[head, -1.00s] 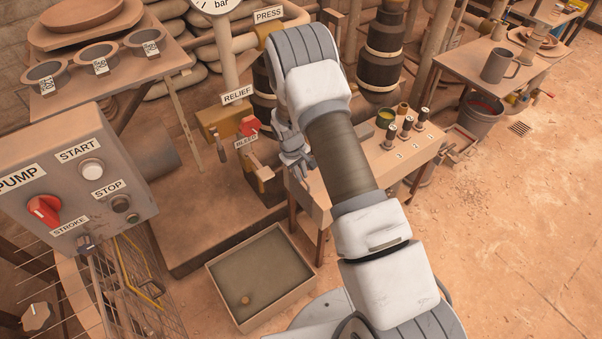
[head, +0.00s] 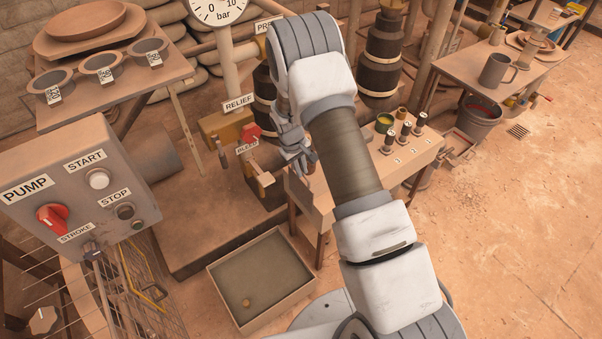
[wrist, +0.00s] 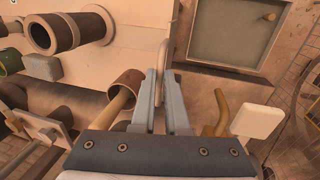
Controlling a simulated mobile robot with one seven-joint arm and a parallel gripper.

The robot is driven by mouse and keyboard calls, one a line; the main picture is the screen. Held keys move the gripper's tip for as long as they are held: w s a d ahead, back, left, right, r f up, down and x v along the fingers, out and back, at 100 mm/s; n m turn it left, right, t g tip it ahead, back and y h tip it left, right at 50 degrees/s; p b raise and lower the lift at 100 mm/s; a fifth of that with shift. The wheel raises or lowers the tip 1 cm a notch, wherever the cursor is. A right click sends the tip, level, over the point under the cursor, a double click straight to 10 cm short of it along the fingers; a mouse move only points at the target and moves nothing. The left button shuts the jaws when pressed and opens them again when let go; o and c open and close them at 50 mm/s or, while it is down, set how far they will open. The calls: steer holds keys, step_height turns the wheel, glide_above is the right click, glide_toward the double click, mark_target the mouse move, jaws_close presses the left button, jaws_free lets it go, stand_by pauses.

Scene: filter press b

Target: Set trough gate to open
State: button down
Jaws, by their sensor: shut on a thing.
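My gripper (head: 303,162) is at the left end of the pale bench (head: 330,195), low beside its edge. In the wrist view the two grey fingers (wrist: 168,85) are close together, with a narrow beige strip between them. I cannot make out what they hold. A brown cylinder (wrist: 128,82) with a light rod is just left of the fingers. A bent brass piece (wrist: 216,115) and a pale block (wrist: 258,120) are to their right. I cannot tell which part is the trough gate; no label for it is readable.
A square tray (head: 303,290) is on the floor in front. The RELIEF plate (head: 238,103) and red BLEED valve (head: 251,133) are left of my gripper. The PUMP panel (head: 70,175) is at left. A bucket (head: 478,120) stands at right, with open floor before it.

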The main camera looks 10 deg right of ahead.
steer(key=shift+r, duration=0.8)
steer(key=c, duration=0.9)
jaws_free()
steer(key=a+r+p, duration=0.1)
steer(key=r, duration=0.4)
steer(key=s+a+r+p, duration=0.1)
steer(key=r, duration=0.5)
steer(key=a+r+p, duration=0.1)
steer(key=r, duration=0.5)
steer(key=shift+s, duration=0.15)
